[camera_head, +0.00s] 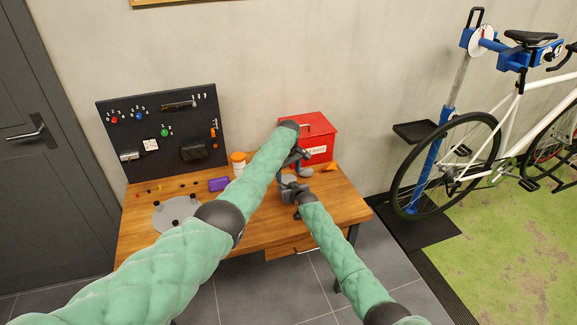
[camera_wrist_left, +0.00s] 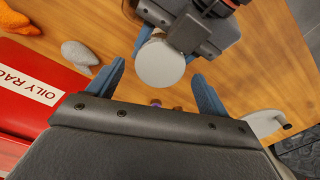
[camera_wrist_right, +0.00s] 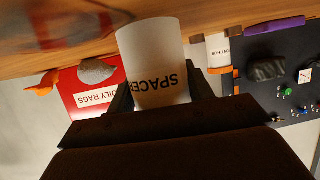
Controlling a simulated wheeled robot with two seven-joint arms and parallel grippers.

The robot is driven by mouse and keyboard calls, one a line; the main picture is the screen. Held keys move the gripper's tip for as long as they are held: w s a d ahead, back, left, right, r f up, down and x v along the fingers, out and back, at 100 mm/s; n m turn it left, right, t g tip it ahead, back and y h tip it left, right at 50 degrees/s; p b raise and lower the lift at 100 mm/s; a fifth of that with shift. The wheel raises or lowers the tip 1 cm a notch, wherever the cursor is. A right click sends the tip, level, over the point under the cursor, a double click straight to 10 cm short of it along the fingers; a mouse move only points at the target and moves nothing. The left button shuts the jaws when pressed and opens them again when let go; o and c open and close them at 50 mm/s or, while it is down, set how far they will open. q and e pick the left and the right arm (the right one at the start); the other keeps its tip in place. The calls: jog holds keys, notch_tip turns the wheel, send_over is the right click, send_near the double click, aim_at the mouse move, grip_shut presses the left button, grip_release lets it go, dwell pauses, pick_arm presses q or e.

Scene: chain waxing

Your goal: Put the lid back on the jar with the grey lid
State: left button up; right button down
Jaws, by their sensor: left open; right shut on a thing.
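A white jar (camera_wrist_right: 155,60) with black lettering that starts "SPACE" is held in my right gripper (camera_wrist_right: 160,92), which is shut on its sides. The table shows close past the jar's base. In the left wrist view its flat, round, pale grey top (camera_wrist_left: 160,63) faces the camera; I cannot tell whether this is the grey lid seated on it. My left gripper (camera_wrist_left: 158,78) is open, its blue fingers on either side of this top and apart from it. In the head view my left gripper (camera_head: 297,158) is just above my right gripper (camera_head: 291,188).
A red "oily rags" box (camera_head: 308,130) stands at the back right, with a grey rag (camera_head: 306,172) and an orange rag (camera_head: 330,167) in front. A jar with an orange lid (camera_head: 238,158), a purple object (camera_head: 218,184) and a round grey plate (camera_head: 165,220) are further left.

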pick_arm(q)
jog(key=shift+f, duration=1.15)
jog(key=c, duration=1)
jog(key=m, duration=0.5)
jog(key=shift+m, duration=0.3)
jog(key=shift+c, duration=0.2)
jog(key=m, duration=0.4)
jog(key=o, duration=1.1)
